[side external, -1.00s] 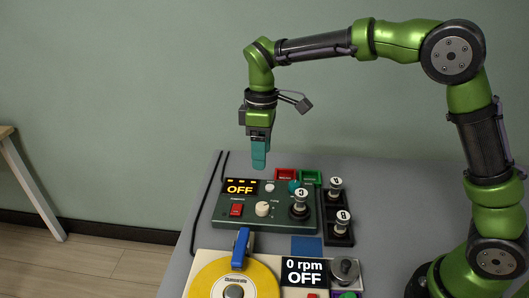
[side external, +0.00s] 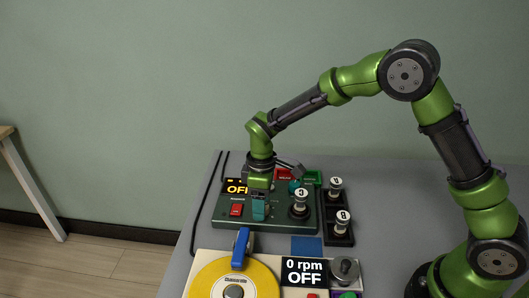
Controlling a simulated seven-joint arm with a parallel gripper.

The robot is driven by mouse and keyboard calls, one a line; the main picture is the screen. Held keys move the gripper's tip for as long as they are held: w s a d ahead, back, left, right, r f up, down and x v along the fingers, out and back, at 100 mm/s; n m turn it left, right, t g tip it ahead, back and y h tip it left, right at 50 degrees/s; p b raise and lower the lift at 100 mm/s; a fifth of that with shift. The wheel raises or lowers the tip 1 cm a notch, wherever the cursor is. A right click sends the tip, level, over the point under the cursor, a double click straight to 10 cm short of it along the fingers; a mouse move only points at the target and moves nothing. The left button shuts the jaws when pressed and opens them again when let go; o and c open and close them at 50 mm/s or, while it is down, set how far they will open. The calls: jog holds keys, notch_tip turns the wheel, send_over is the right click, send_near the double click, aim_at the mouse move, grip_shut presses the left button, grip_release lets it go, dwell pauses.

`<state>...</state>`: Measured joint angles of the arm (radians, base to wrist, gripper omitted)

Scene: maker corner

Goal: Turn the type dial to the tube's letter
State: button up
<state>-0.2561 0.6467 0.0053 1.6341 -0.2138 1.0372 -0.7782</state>
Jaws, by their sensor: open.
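The dark green tube tester (side external: 283,221) lies on the grey table. A tube (side external: 301,204) with a white cap stands upright in its round black socket; the mark on the cap is too small to read surely. My gripper (side external: 258,213) points down at the middle of the tester panel, its teal fingers at the place of the cream dial. The dial is hidden behind the fingers, so its pointer cannot be read, nor whether the fingers touch it. The jaws are open. The tester's display (side external: 236,188) is partly covered by my gripper and shows part of OFF.
A red switch (side external: 236,210) is just left of my fingers. A black rack (side external: 339,239) with two more capped tubes stands at right. Red (side external: 284,174) and green (side external: 317,178) trays lie behind. In front is a yellow turntable (side external: 208,280) with a blue arm (side external: 241,247).

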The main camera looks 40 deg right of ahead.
jog(key=c, duration=1)
jog(key=shift+c, duration=0.2)
jog(key=m, duration=0.5)
jog(key=shift+d+m, duration=0.1)
jog(key=shift+m, duration=0.2)
jog(key=m, duration=0.6)
jog(key=shift+t, duration=0.3)
jog(key=shift+m, duration=0.3)
jog(key=o, duration=1)
